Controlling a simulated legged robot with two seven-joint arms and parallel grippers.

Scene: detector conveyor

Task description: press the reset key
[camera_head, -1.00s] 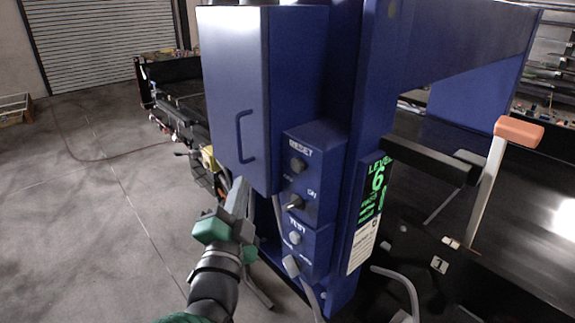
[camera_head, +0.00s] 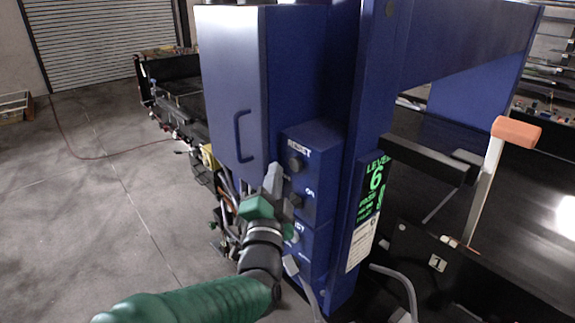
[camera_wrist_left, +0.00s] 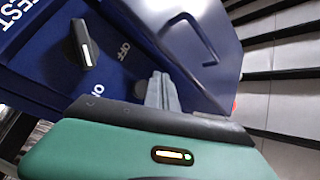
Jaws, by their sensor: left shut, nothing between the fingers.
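The reset key (camera_head: 295,164) is a dark round button under the RESET label on the blue control box. My left gripper (camera_head: 274,174) is shut and empty, its fingertips just left of and slightly below the key in the head view. I cannot tell whether they touch the box. In the left wrist view the shut fingers (camera_wrist_left: 162,92) point at the panel beside a dark round shape (camera_wrist_left: 140,90), probably the key, partly hidden. A rotary switch (camera_wrist_left: 83,45) with OFF and ON marks shows there. My right gripper is not in view.
The tall blue cabinet (camera_head: 230,90) with a handle (camera_head: 243,137) stands left of the control box. Lower controls are partly behind my gripper. A green LEVEL 6 display (camera_head: 376,180) and an orange-topped lever (camera_head: 516,131) stand to the right.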

